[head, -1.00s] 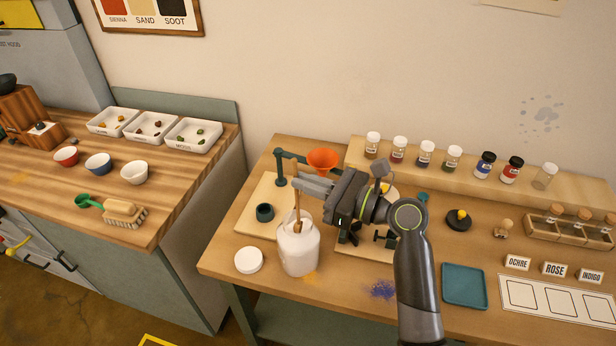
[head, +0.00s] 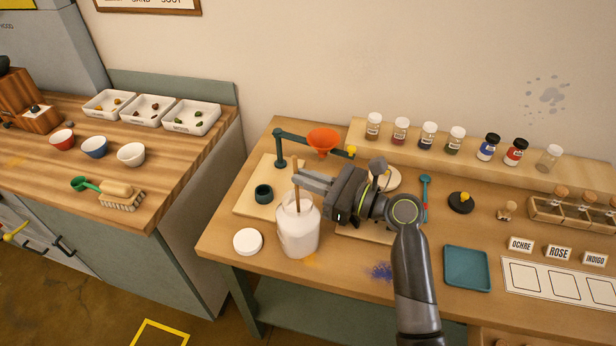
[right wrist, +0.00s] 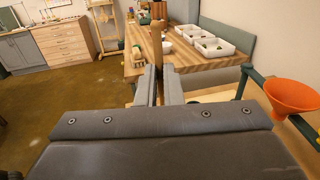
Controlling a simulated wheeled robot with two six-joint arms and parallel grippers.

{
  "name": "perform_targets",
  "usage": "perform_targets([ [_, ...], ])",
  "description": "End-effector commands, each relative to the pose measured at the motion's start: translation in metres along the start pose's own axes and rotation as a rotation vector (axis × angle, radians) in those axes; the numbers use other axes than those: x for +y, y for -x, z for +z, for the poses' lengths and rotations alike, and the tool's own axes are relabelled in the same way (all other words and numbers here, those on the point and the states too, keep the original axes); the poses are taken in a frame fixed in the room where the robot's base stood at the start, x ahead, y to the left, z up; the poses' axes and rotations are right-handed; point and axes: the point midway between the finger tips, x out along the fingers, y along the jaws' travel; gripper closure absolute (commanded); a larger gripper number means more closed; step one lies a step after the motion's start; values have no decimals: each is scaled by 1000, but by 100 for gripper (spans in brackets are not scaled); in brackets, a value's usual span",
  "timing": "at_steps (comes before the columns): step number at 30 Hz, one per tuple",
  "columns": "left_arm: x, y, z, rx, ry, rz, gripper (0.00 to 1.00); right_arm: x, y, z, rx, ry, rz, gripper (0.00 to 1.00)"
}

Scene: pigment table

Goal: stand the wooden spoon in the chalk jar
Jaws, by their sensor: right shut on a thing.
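The wooden spoon (head: 296,171) stands about upright at the mouth of the white chalk jar (head: 298,232). Its lower part is hidden by the jar's neck, so its lower end is inside the mouth. My right gripper (head: 302,182) is shut on the spoon's shaft just above the jar's rim, coming in from the right. In the right wrist view the spoon (right wrist: 157,42) rises between the two fingers (right wrist: 158,88). I cannot tell whether its lower end touches the jar's floor. My left gripper is not in view.
A white lid (head: 248,241) lies left of the jar. A green stand with an orange funnel (head: 323,140) is close behind my gripper. A dark green cup (head: 263,193) sits behind left of the jar. A teal tray (head: 467,268) lies to the right.

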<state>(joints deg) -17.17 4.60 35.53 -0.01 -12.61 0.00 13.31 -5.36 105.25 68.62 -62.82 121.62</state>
Motion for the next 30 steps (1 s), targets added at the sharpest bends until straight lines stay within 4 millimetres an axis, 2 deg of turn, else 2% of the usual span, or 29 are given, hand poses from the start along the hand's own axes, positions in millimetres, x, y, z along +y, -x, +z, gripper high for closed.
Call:
perform_targets([
  [2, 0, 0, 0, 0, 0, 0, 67, 0, 0, 0, 0, 0, 0, 100],
  [3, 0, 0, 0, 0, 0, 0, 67, 0, 0, 0, 0, 0, 0, 92],
  [9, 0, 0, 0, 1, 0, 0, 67, 0, 0, 0, 0, 0, 0, 68],
  [23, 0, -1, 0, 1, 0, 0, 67, 0, 2, 0, 1, 0, 0, 68],
  [26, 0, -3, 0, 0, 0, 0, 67, -1, 11, -2, 2, 1, -1, 68],
  [30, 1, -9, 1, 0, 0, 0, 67, 0, 35, -3, 4, 3, -1, 68],
])
